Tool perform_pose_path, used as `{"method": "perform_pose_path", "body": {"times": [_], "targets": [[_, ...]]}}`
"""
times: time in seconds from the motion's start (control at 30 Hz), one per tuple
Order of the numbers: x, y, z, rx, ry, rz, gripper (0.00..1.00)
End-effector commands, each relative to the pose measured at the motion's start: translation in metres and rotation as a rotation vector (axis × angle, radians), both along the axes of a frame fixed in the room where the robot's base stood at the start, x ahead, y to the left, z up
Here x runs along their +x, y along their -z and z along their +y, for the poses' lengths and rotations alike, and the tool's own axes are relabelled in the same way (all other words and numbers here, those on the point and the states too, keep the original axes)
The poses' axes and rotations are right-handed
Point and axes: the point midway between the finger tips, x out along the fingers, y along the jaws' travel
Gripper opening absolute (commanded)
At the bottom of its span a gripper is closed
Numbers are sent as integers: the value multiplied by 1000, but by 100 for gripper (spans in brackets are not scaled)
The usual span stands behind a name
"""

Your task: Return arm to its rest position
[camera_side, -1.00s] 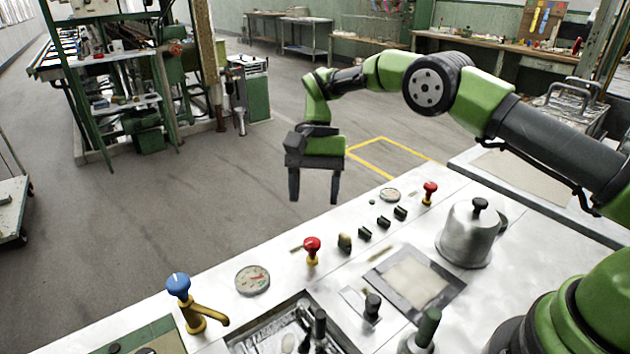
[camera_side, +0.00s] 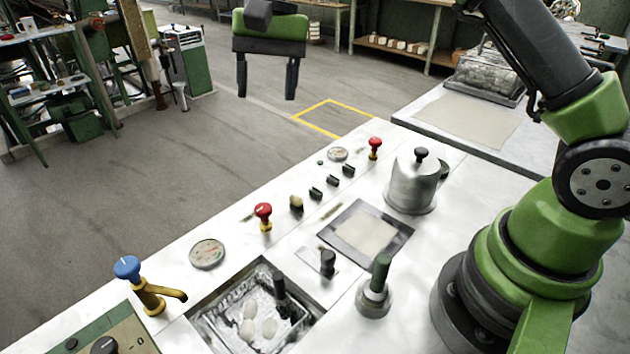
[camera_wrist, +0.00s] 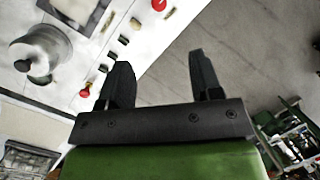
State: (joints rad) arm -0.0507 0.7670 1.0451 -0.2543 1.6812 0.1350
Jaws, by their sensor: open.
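My gripper (camera_side: 267,92) is open and empty in the side view. It hangs in the air near the top of the picture, above and beyond the far edge of the white bench, with its fingers pointing down. In the wrist view the two dark fingers of my gripper (camera_wrist: 160,75) stand apart with nothing between them. The bench edge and the grey floor show past them. My arm's upper links run out of the top of the side view.
The white bench (camera_side: 330,290) carries a sunken basin (camera_side: 215,332) with several pale cocoons, a metal pot (camera_side: 413,185), red-topped valves (camera_side: 264,212) and a blue-topped tap (camera_side: 128,268). A yellow floor square (camera_side: 345,105) lies beyond. The floor (camera_side: 130,185) left of the bench is clear.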

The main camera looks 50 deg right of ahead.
Motion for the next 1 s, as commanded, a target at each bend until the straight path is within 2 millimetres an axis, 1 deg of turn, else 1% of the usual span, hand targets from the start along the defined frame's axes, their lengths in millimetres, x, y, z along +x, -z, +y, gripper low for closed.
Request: {"method": "perform_pose_path", "body": {"times": [0.03,0.1,0.17,0.2,0.27,0.3,0.43,0.57,0.6,0.7,0.83,0.9,1.0], "targets": [[-10,-20,-3,-3,-14,-48,59],[-25,-41,-6,-8,-36,-109,59],[-40,-58,-9,-12,-54,-163,59],[-50,-67,-11,-18,-65,-199,59],[-67,-80,-14,-24,-80,-252,59],[-79,-87,-16,-30,-91,-288,59],[-120,-103,-21,-50,-121,-402,59],[-162,-107,-26,-73,-149,-516,59],[-175,-106,-27,-82,-156,-551,59],[-202,-100,-30,-102,-173,-630,59],[-227,-88,-32,-127,-187,-707,59],[-235,-83,-33,-135,-191,-734,59],[-241,-79,-34,-144,-196,-755,59]]}}
